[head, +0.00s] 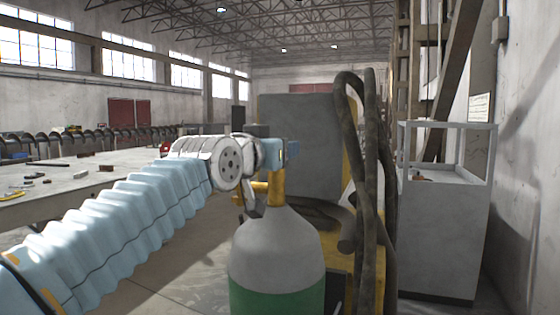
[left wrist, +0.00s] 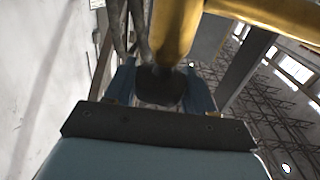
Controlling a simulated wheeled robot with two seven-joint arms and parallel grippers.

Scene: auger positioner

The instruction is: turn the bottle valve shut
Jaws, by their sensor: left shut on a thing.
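The gas bottle (head: 277,250) stands upright, with a grey upper part and a green lower part. Its yellow valve body (head: 277,187) rises from the neck, with a side outlet pointing left. My left gripper (head: 284,152) is at the top of the valve, reaching in from the left. In the left wrist view, its two blue fingers (left wrist: 161,88) are on either side of a dark round valve knob (left wrist: 158,84) and shut on it. The yellow valve body also shows beyond the knob (left wrist: 177,30). In the head view the knob is hidden by the gripper. My right gripper is not in view.
Dark hoses (head: 367,190) hang right of the bottle, close to it. A grey panel (head: 303,130) stands behind it. A grey cabinet with a clear-sided top (head: 440,235) stands at the right. A long table (head: 75,190) with tools is at the left.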

